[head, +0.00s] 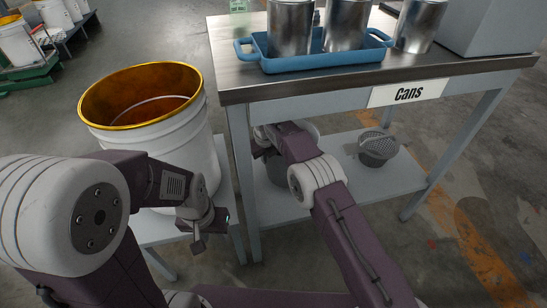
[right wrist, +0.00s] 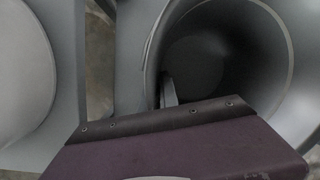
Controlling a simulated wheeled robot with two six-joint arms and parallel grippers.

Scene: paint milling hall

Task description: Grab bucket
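A grey bucket (head: 279,172) stands on the lower shelf of the table, mostly hidden behind my right arm. My right gripper (head: 262,140) is at the left part of its rim. In the right wrist view I look into the open grey bucket (right wrist: 255,65); a thin finger of my right gripper (right wrist: 168,90) shows inside its near left wall. The other finger is hidden, so I cannot tell whether it is closed on the wall. A large white bucket (head: 178,150) with a golden inside stands at the left. My left gripper (head: 207,230) hangs empty in front of it, fingers apart.
The metal-topped table (head: 240,85) carries a blue tray (head: 300,63) with metal cans and a "Cans" label (head: 408,92). A grey perforated basket (head: 378,150) sits on the lower shelf (head: 410,180), right of my right arm. The floor at the right is clear.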

